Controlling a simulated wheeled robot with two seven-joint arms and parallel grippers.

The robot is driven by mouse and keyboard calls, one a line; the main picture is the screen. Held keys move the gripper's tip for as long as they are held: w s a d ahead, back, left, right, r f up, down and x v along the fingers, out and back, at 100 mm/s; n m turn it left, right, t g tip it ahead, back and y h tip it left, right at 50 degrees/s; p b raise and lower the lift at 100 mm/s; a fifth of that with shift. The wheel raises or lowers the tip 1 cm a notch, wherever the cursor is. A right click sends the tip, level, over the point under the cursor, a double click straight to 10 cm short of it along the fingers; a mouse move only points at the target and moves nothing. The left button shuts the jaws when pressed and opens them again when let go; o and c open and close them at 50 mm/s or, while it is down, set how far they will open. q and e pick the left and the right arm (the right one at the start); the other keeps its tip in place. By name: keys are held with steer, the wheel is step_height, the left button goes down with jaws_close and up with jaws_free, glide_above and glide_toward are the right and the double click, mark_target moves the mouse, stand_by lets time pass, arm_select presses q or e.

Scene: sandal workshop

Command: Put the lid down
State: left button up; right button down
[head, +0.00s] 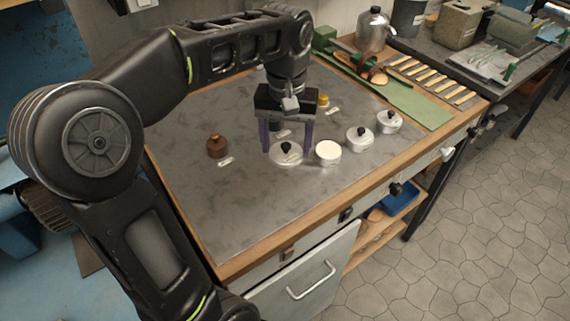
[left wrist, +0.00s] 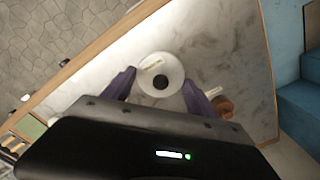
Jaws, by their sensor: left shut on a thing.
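My left gripper (head: 287,147) points down over the grey worktop, its two purple fingers on either side of a pale round lid (head: 286,157) with a black knob. It is shut on the lid. In the left wrist view the lid (left wrist: 172,68) shows as a white disc between the fingertips (left wrist: 160,88). I cannot tell whether the lid touches the worktop. A white round pot (head: 328,153) stands just right of it, with no knob on its top. My right gripper is not in view.
Two knobbed white pots (head: 359,139) (head: 389,122) stand farther right. A brown pot (head: 217,146) stands left of the lid, beside a small label (head: 226,162). The front left worktop (head: 240,215) is clear.

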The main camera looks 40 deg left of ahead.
arm_select(q)
steer(key=shift+w+a, duration=0.35)
steer(key=shift+w, duration=0.05)
steer(key=shift+s+d+r, duration=0.15)
steer(key=shift+s+d, duration=0.1)
glide_above(286, 182)
steer(key=shift+f, duration=3.2)
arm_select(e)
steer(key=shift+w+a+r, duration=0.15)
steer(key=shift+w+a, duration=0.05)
arm_select(q)
step_height(286, 182, down, 4)
steer(key=shift+r, duration=0.15)
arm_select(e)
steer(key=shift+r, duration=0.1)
arm_select(q)
steer(key=o, duration=1.3)
